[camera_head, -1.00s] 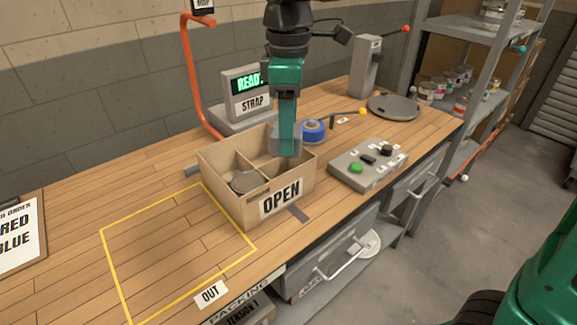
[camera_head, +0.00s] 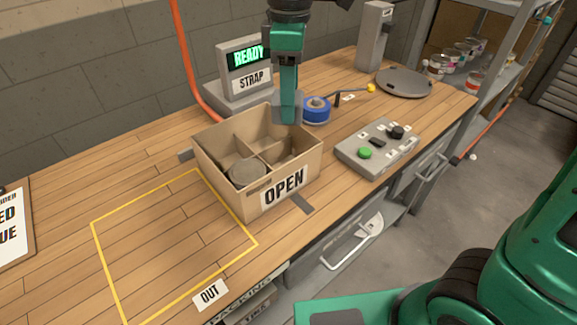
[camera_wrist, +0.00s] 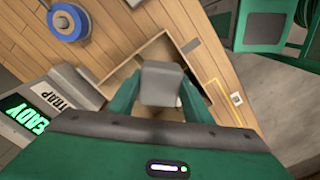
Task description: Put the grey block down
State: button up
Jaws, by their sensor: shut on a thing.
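The grey block (camera_head: 279,110) is held between my gripper's fingers, and part of it is hidden by a green finger in the head view. It shows clearly in the wrist view (camera_wrist: 160,83) with a finger on each side. My gripper (camera_head: 288,118) is shut on it and points down at the back right of the open cardboard box (camera_head: 229,188). The block appears above the box; the exact gap cannot be told. A grey round thing (camera_head: 247,172) lies in the box's front left compartment.
A blue tape roll (camera_head: 317,109) stands right behind the box. A button panel (camera_head: 377,146) is to its right, the strap machine (camera_head: 245,75) behind left. The yellow-outlined area (camera_head: 165,240) at left is empty. A round grey plate (camera_head: 404,82) lies far right.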

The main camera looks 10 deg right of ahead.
notch_tip(320, 180, down, 17)
jog(key=shift+r, duration=0.1)
dwell(0.4)
jog(key=o, duration=0.7)
jog(key=shift+o, duration=0.2)
notch_tip(320, 180, up, 12)
jog(key=shift+r, duration=0.1)
